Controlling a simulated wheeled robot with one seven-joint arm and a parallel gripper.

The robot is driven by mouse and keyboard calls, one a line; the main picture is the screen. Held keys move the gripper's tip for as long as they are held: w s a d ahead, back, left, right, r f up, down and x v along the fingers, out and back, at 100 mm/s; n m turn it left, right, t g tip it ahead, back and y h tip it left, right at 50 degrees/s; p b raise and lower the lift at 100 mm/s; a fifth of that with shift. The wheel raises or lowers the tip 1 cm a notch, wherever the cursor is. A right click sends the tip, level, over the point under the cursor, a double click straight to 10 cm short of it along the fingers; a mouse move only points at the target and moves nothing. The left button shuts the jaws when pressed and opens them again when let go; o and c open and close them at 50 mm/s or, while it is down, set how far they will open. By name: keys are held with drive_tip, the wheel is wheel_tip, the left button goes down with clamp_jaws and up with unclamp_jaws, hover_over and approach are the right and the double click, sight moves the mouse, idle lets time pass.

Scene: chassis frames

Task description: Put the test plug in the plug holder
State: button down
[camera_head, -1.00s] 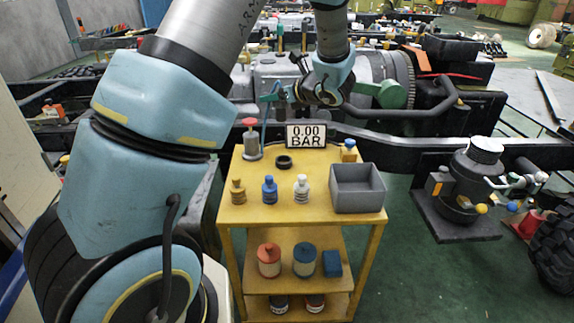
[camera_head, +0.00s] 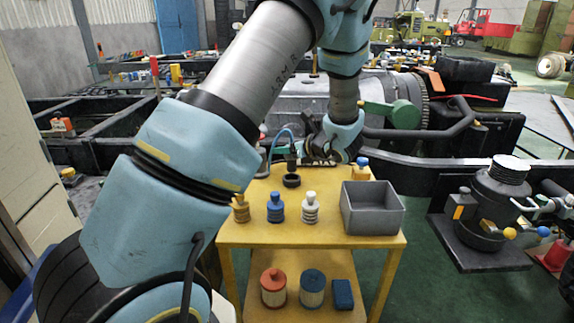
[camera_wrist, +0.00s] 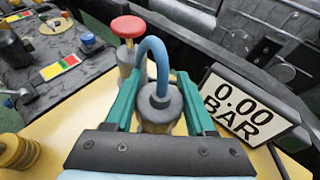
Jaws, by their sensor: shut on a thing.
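The test plug (camera_wrist: 158,108) is a dark grey cylinder with a blue hose (camera_wrist: 160,62) arching from its top. My gripper (camera_wrist: 157,90) is shut on it, with one green finger on each side. In the head view my gripper (camera_head: 290,157) is low over the yellow trolley top (camera_head: 330,238). The dark plug (camera_head: 291,166) shows there just above a black ring (camera_head: 291,181), which looks like the plug holder. I cannot tell whether plug and ring touch. The ring is hidden in the wrist view.
A grey bin (camera_head: 372,208) is at the right. A red-capped pump (camera_wrist: 128,28) and a "0.00 BAR" display (camera_wrist: 240,108) stand near the plug. Engine parts lie behind the trolley.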

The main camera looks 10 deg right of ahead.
drive_tip(key=shift+f, duration=2.05)
drive_tip(key=shift+f, duration=0.25)
drive_tip(key=shift+c, duration=1.2)
unclamp_jaws()
drive_tip(key=shift+r, duration=0.1)
drive_tip(key=shift+r, duration=0.15)
drive_tip(key=v, duration=1.2)
